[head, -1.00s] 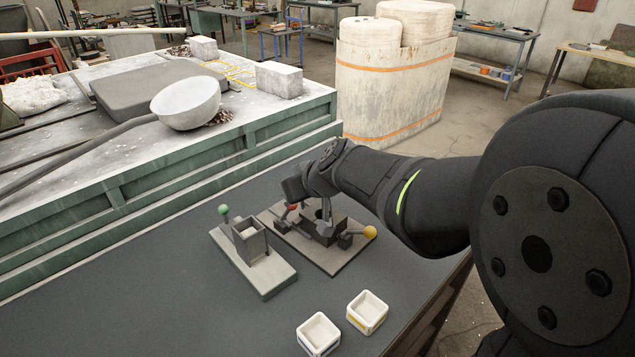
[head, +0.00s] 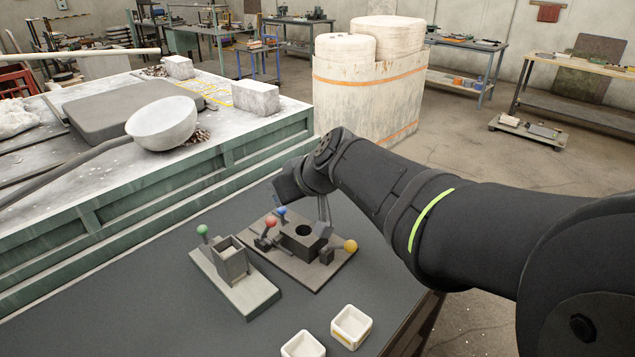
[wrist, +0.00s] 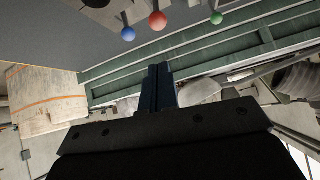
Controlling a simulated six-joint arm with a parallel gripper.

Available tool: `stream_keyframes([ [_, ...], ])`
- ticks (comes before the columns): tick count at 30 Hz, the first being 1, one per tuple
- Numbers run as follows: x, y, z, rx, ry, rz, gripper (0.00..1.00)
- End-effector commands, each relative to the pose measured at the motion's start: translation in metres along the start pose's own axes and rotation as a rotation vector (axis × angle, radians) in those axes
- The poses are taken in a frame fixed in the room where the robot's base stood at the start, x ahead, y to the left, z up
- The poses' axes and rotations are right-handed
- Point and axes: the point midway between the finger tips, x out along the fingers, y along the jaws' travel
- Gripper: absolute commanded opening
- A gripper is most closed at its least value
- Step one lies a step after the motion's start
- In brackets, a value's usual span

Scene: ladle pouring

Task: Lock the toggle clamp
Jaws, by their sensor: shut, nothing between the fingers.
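The clamp fixture is a dark base plate (head: 318,276) carrying a block with a round hole (head: 303,236). Around the block are levers with a red knob (head: 271,222), a blue knob (head: 281,211) and a yellow knob (head: 350,246). I cannot tell which lever is the toggle clamp.
A second fixture with a square box (head: 231,262) and a green knob (head: 202,230) stands left. Two small white cups (head: 351,326) (head: 303,345) stand in front. A green-sided bench (head: 150,205) with a large ladle (head: 162,124) runs behind. The dark table's left front is clear.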

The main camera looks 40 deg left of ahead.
Motion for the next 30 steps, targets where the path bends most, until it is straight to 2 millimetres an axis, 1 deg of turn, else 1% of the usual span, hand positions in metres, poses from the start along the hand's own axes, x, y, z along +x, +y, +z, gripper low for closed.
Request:
stream_keyframes([
  [1,-0.008,0.001,0.003,0.001,0.001,0.001,0.0],
  [3,-0.016,0.001,0.006,0.0,0.002,0.002,0.0],
  [6,-0.024,0.002,0.008,0.0,0.002,0.001,0.0],
  [9,-0.028,0.002,0.01,0.0,0.001,0.0,0.0],
  [25,-0.029,0.002,0.011,0.0,0.001,-0.001,0.0],
  [30,-0.022,0.001,0.008,-0.001,0.0,-0.001,0.0],
])
